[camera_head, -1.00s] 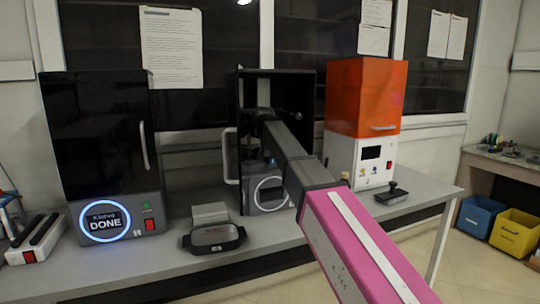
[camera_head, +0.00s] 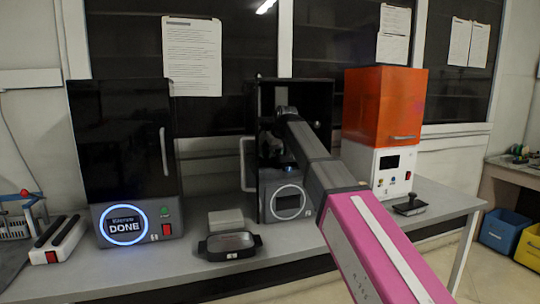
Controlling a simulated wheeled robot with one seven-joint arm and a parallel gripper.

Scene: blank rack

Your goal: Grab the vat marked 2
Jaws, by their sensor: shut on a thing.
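My gripper (camera_head: 271,149) is inside the open middle machine (camera_head: 289,203), pointing down in its dark chamber. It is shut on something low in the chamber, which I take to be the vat. The held vat is mostly hidden by shadow and my arm, and no number on it can be read. A second dark, shallow vat (camera_head: 230,252) with handles and a small front label lies on the bench in front of the machines. Its label is too small to read.
The left black machine (camera_head: 125,140) is closed and shows DONE. An orange-topped machine (camera_head: 382,110) stands closed at right. A grey block (camera_head: 226,221) sits behind the bench vat. A black stamp-like tool (camera_head: 410,206) lies near the right end of the bench (camera_head: 330,262).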

